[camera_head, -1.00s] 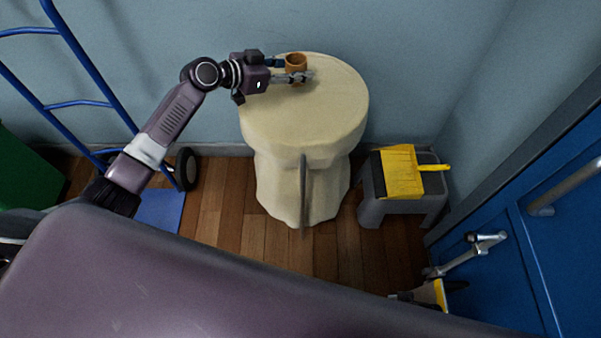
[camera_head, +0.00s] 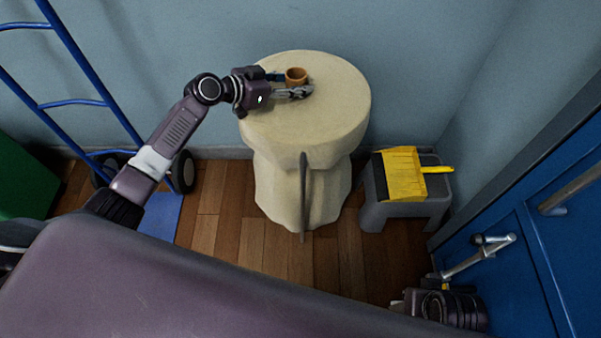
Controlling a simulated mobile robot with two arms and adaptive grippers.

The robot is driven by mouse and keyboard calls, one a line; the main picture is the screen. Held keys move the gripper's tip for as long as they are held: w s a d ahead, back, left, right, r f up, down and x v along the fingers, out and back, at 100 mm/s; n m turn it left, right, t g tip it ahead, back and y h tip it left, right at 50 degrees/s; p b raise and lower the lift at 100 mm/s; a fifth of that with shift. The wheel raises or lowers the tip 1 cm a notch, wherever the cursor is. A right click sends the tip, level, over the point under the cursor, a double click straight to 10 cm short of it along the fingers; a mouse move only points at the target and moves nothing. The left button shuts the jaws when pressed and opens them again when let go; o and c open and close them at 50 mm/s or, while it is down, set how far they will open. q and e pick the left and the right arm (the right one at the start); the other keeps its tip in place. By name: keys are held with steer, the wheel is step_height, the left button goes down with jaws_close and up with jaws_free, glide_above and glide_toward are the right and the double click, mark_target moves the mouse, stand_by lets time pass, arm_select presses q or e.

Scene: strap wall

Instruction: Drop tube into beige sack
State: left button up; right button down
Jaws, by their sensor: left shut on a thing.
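The beige sack (camera_head: 340,110) stands on the wood floor against the wall, with a broad, round, pale top. A short orange-brown tube (camera_head: 297,77) is over the left part of this top. My left gripper (camera_head: 291,84) reaches in from the left and is shut on the tube, one finger on its far side and one on its near side. I cannot tell whether the tube touches the sack. A dark part of my right arm shows at the bottom right, but its fingers cannot be made out.
A thin brown upright strip (camera_head: 303,195) shows before the sack. A grey stool (camera_head: 376,214) with a yellow dustpan (camera_head: 403,175) stands right of it. A blue hand truck (camera_head: 75,103) is at left. Blue doors (camera_head: 575,240) with metal handles are at right.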

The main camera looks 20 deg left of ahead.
arm_select(q)
steer(key=shift+f, duration=0.1)
steer(key=o, duration=1)
steer(key=shift+s+a, duration=0.2)
steer(key=shift+s, duration=0.05)
steer(key=v, duration=1.1)
steer(key=shift+a+r, duration=0.15)
steer(key=shift+r, duration=0.05)
steer(key=shift+s, duration=0.1)
